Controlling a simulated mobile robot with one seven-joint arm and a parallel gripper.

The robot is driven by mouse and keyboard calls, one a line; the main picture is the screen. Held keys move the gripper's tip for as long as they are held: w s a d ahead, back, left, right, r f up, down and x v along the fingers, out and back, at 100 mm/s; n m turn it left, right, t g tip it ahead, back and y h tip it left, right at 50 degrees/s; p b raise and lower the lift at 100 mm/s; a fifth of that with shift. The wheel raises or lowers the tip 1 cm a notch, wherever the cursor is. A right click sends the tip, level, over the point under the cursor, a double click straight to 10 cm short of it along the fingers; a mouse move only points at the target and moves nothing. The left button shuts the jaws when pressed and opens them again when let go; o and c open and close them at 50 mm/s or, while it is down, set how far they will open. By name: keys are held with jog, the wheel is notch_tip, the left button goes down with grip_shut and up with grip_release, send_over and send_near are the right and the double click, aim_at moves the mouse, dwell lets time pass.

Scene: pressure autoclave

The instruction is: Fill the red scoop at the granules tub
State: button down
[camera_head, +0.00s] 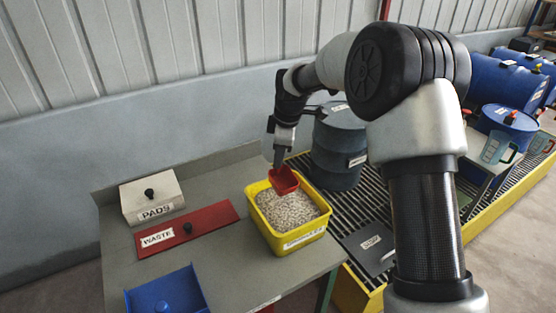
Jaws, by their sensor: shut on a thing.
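The red scoop (284,181) hangs over the back part of the yellow granules tub (262,226). The tub is full of pale granules (288,211) and stands at the right end of the grey bench. My gripper (280,158) points down above the tub and is shut on the scoop's upper end. The scoop's bowl is low, close to the granules. I cannot tell whether it touches them or whether granules lie in it.
A box marked PADS (152,195), a red WASTE lid (187,228) and a blue tray (165,295) are on the bench (235,262). A dark blue-grey drum (338,150) stands on the grating behind the tub. A wall runs behind the bench.

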aim_at(291, 190)
jog(key=shift+s+d+f+t+y+b, duration=0.45)
jog(key=shift+t+b, duration=0.25)
jog(key=shift+b, duration=2.2)
jog(key=shift+f+b, duration=2.5)
jog(key=shift+f, duration=1.35)
jog(key=shift+s+d+r, duration=0.2)
jog(key=shift+s+d, duration=0.1)
jog(key=shift+s, duration=0.3)
jog(key=s, duration=0.1)
jog(key=s+d, duration=0.2)
jog(key=shift+s+d+r+b, duration=0.25)
jog(key=shift+s+r+b, duration=0.05)
jog(key=shift+s+b, duration=0.1)
jog(key=shift+w+a+g+h+p, duration=0.15)
jog(key=shift+w+g+h+p, duration=0.15)
jog(key=shift+p, duration=0.6)
jog(key=shift+p, duration=0.3)
jog(key=shift+w+a+r+g+p, duration=0.1)
jog(key=shift+w+a+g+p, duration=0.15)
jog(key=shift+p, duration=0.6)
jog(key=p, duration=0.2)
jog(key=w+g+h+p, duration=0.1)
jog(key=p, duration=0.1)
jog(key=shift+a+r+p, duration=0.2)
jog(key=shift+a+p, duration=0.05)
jog(key=shift+p, duration=0.1)
